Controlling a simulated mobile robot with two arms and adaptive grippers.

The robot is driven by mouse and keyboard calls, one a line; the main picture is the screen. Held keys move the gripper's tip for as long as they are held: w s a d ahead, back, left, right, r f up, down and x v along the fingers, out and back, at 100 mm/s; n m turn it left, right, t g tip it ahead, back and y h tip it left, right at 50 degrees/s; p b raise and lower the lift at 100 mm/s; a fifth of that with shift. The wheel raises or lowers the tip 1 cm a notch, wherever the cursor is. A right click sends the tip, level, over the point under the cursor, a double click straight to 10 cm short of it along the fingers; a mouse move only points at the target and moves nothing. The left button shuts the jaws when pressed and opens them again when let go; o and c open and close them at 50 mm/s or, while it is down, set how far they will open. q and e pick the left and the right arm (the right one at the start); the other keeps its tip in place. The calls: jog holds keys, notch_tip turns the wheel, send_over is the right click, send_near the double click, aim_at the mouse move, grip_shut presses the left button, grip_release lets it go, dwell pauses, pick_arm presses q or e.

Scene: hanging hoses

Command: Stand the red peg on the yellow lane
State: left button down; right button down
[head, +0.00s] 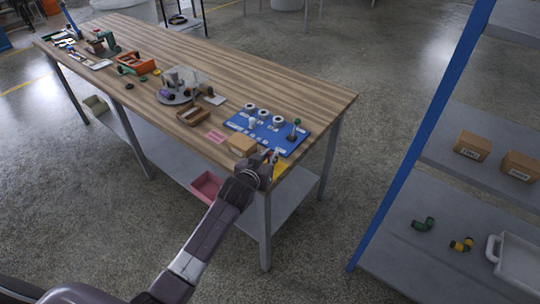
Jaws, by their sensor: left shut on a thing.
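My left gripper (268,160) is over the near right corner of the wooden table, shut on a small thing. A reddish bit shows at its fingertips and looks like the red peg, but the gripper hides most of it. A yellow patch (280,171), which looks like the yellow lane, shows just right of the gripper at the table's corner. The gripper covers part of this patch. I cannot tell whether the peg touches it. My right gripper is not in view.
A blue board (267,133) with white rings and a green-topped post lies just behind the gripper. A cardboard box (242,145) stands close on its left. A pink card (215,137) and a wooden tray (193,115) lie farther left. A blue-framed shelf (420,135) stands right, across open floor.

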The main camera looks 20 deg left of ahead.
pick_arm(q)
jog(key=shift+f, duration=0.1)
jog(key=c, duration=2)
grip_release()
jog(key=shift+r, duration=0.2)
jog(key=v, duration=1.2)
jog(key=shift+f, duration=0.1)
jog(key=shift+s, duration=0.1)
